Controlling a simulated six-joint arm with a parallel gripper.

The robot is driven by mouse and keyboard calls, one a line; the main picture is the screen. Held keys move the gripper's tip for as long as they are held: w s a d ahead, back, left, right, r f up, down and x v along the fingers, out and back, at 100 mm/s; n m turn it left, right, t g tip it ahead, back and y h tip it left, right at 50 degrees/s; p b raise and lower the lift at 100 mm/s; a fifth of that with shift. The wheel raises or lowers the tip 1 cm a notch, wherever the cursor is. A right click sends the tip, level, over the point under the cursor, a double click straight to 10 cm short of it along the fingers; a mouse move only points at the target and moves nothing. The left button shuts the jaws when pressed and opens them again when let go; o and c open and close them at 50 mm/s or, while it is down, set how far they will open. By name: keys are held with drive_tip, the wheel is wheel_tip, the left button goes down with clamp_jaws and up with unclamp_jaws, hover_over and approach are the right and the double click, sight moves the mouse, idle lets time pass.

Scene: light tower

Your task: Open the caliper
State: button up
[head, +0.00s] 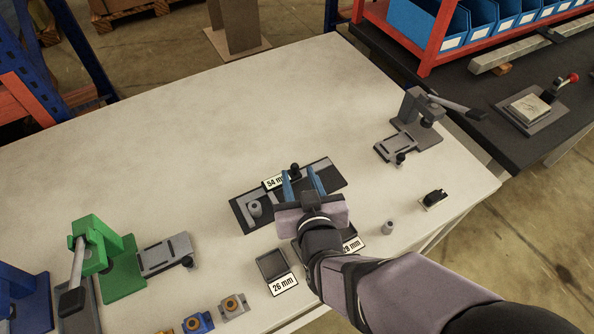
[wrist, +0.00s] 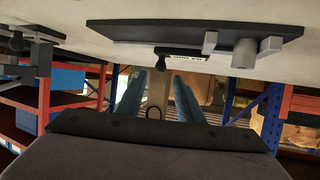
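The caliper (head: 333,178) lies on the pale table, a dark base plate with a grey beam, a black knob (head: 295,170) and a label reading 54 mm (head: 272,184). A grey cylinder (head: 255,208) stands at its left end. In the wrist view, which shows the table at the top, the cylinder (wrist: 245,53) sits between two grey jaws, (wrist: 210,42) marking one. The knob also shows there (wrist: 162,63). My gripper (head: 299,176) is over the caliper, its blue fingers apart and empty. The knob appears between the fingertips; I cannot tell how close. My gripper hides part of the caliper.
Trays marked 26 mm (head: 271,264) and 28 mm (head: 352,246) lie at the front, beside a small grey cylinder (head: 388,227). A green press (head: 103,258) stands left, a grey press (head: 418,118) right. The table behind the caliper is clear.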

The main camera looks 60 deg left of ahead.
drive_tip(key=shift+v, duration=1.6)
drive_tip(key=w+d, duration=0.1)
drive_tip(key=w, duration=0.1)
drive_tip(key=w+d+m+h+p, duration=0.1)
drive_tip(key=w, duration=0.1)
drive_tip(key=w+d+h, duration=0.1)
drive_tip(key=w, duration=0.2)
drive_tip(key=shift+d+f+m+t, duration=0.15)
drive_tip(key=shift+m+t, duration=0.15)
drive_tip(key=shift+t, duration=0.1)
drive_tip(key=w+d, duration=0.2)
drive_tip(key=w+d+m+h+p, duration=0.1)
drive_tip(key=w+d, duration=0.1)
drive_tip(key=w+d+m+h+p, duration=0.1)
drive_tip(key=w+d, duration=0.1)
drive_tip(key=w, duration=0.1)
drive_tip(key=shift+d+f+t, duration=0.1)
drive_tip(key=shift+f+t, duration=0.2)
drive_tip(key=w+d+m+g+h+p, duration=0.1)
drive_tip(key=w+d+m+h+p, duration=0.2)
drive_tip(key=d, duration=1)
drive_tip(key=w+d+m+g+h+p, duration=0.1)
drive_tip(key=w+d+m+h, duration=0.3)
drive_tip(key=d, duration=1)
drive_tip(key=s+d+r+m+g+h+p, duration=0.2)
drive_tip(key=s+d, duration=0.5)
drive_tip(key=d, duration=0.5)
drive_tip(key=shift+d+r+m+g, duration=0.35)
drive_tip(key=shift+r+m+g, duration=0.05)
drive_tip(key=shift+m+g, duration=0.45)
